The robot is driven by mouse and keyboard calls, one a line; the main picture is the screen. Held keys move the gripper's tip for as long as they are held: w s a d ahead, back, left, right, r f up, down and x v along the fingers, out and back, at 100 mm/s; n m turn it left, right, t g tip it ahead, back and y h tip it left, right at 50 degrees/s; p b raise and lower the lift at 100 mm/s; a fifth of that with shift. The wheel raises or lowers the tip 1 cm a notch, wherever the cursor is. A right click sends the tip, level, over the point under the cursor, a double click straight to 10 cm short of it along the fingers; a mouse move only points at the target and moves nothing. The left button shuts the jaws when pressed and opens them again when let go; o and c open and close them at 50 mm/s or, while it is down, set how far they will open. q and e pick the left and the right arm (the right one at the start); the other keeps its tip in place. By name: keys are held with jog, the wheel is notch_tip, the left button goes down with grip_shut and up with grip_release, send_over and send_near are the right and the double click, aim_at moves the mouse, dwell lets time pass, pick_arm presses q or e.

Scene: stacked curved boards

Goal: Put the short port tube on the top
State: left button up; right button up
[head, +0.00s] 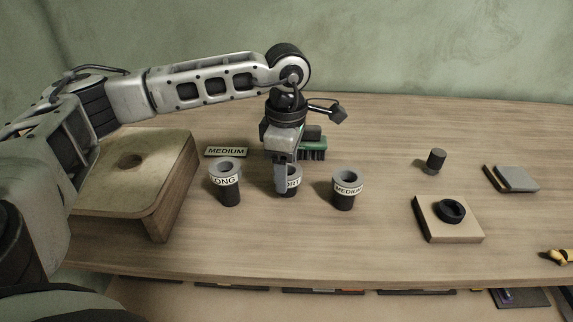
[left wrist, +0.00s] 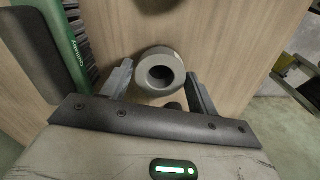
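The short port tube (head: 293,172), grey-rimmed with a black lower part and a label partly reading "ORT", stands upright on the table. My left gripper (head: 283,183) points down at it and hides part of it. In the left wrist view the tube's grey ring (left wrist: 147,87) shows between the two spread fingers of the left gripper (left wrist: 160,90). I cannot tell whether the fingers touch it. The wooden top (head: 105,165), a curved board with a round hole (head: 131,160), stands at the left of the table. My right gripper is not in view.
The long tube (head: 230,190) stands left of the short one and a medium tube (head: 344,195) right. A "MEDIUM" card (head: 227,151) and a green brush-like block (head: 313,150) lie behind. A board with a black ring (head: 440,230) and a small black cylinder (head: 435,161) are farther right.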

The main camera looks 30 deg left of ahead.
pick_arm(q)
jog(key=shift+o, duration=0.6)
jog(key=shift+r, duration=0.15)
jog(key=shift+r, duration=0.25)
notch_tip(320, 180, up, 12)
jog(key=shift+f, duration=0.15)
